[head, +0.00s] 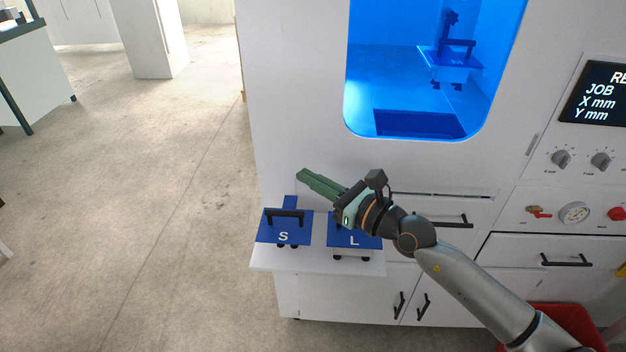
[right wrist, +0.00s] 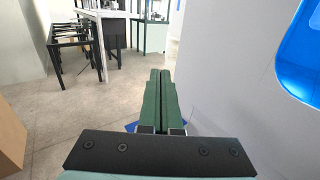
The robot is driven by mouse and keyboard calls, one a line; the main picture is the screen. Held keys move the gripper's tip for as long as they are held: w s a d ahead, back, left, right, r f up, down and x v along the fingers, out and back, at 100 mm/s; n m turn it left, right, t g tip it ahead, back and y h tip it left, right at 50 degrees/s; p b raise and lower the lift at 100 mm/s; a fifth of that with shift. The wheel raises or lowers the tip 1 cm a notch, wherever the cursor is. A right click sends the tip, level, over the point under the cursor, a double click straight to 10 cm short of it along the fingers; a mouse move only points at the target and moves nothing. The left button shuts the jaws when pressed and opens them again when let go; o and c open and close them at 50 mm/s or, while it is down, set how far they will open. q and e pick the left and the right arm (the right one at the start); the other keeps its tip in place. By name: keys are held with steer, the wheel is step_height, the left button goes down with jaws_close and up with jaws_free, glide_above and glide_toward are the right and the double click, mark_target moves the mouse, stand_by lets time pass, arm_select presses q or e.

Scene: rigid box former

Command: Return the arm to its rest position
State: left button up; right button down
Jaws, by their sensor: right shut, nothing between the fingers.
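My right arm (head: 480,290) reaches in from the lower right of the head view. Its green right gripper (head: 303,175) is shut and empty, pointing left, above the small shelf on the machine's front. In the right wrist view the two fingers (right wrist: 159,75) lie together with nothing between them. My left gripper is in neither view.
A white shelf (head: 262,263) carries blue blocks marked S (head: 268,233) and L (head: 370,242), the L block partly hidden by my gripper. The white machine (head: 290,100) has a blue-lit window (head: 390,75), drawers and knobs. A red bin (head: 575,320) stands lower right. Open floor (head: 140,200) lies left.

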steer(key=shift+s+d, duration=0.15)
steer(key=shift+s, duration=0.1)
steer(key=s+d+f+m+t+h, duration=0.1)
steer(key=s+d+f+m+h, duration=0.25)
steer(key=f+m, duration=0.45)
steer(key=s+d+f+m+t+h, duration=0.2)
steer(key=s+d+f+m, duration=0.15)
steer(key=m, duration=0.85)
steer(key=s+d+f+m+t+h, duration=0.1)
steer(key=s+d+f+m+h, duration=0.25)
steer(key=m, duration=0.65)
steer(key=s+d+f+m+g+h, duration=0.1)
steer(key=s+d+f+m+g, duration=0.2)
steer(key=s+f+m, duration=0.4)
steer(key=s+d+f+m+g+h, duration=0.1)
steer(key=s+d+f+m+g, duration=0.2)
steer(key=s+f+m, duration=0.4)
step_height(320, 180, down, 4)
steer(key=shift+s+d+r, duration=0.25)
steer(key=shift+s+d, duration=0.05)
steer(key=shift+s, duration=0.95)
